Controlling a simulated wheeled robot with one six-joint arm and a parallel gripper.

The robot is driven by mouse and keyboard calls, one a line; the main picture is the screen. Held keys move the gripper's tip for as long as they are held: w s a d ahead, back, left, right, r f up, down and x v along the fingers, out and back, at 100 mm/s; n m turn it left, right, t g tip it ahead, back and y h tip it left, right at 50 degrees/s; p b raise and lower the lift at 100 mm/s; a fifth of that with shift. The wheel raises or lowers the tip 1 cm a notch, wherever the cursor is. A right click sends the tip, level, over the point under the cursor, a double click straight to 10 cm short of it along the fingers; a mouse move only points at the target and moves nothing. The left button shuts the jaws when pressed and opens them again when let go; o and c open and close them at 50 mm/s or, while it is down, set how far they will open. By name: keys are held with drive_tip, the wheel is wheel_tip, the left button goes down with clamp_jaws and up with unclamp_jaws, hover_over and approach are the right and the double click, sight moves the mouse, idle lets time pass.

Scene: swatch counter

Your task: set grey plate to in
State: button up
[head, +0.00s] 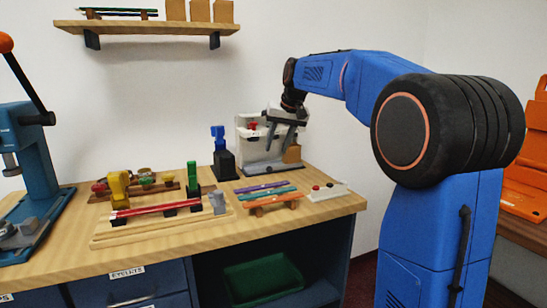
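A grey upright plate-like piece (218,202) stands at the right end of a wooden jig (140,238) on the counter. I cannot tell for certain that it is the grey plate, or whether it is in or out. Red strips (155,209) lie along the jig, beside a yellow block (119,186) and a green block (192,180). My gripper (279,143) is at the back right, pointing down in front of a white machine (246,142). Its two dark fingers are apart, with nothing clearly held between them. They hide part of the machine.
A rack of coloured strips (268,196) and a small white box with buttons (322,191) lie at the counter's right. A blue clamp on a black base (221,158) stands left of the machine. A blue press (36,160) stands far left. A shelf (150,27) hangs above.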

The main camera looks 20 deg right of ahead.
drive_tip(key=v, duration=0.8)
drive_tip(key=shift+n+h, duration=0.3)
drive_tip(key=shift+n, duration=0.2)
drive_tip(key=s+a+f, duration=0.1)
drive_tip(key=s+f, duration=0.2)
drive_tip(key=s, duration=0.4)
drive_tip(key=s+a+f, duration=0.2)
drive_tip(key=s+f, duration=0.2)
drive_tip(key=s, duration=0.3)
drive_tip(key=s+a+f, duration=0.1)
drive_tip(key=s+f, duration=0.2)
drive_tip(key=s, duration=0.4)
drive_tip(key=shift+a+f, duration=0.25)
drive_tip(key=shift+f, duration=0.15)
drive_tip(key=s+a+f+n, duration=0.1)
drive_tip(key=s+f, duration=1.8)
drive_tip(key=shift+s+a+f+h, duration=0.15)
drive_tip(key=shift+s+f+h, duration=0.15)
drive_tip(key=shift+s+f, duration=0.1)
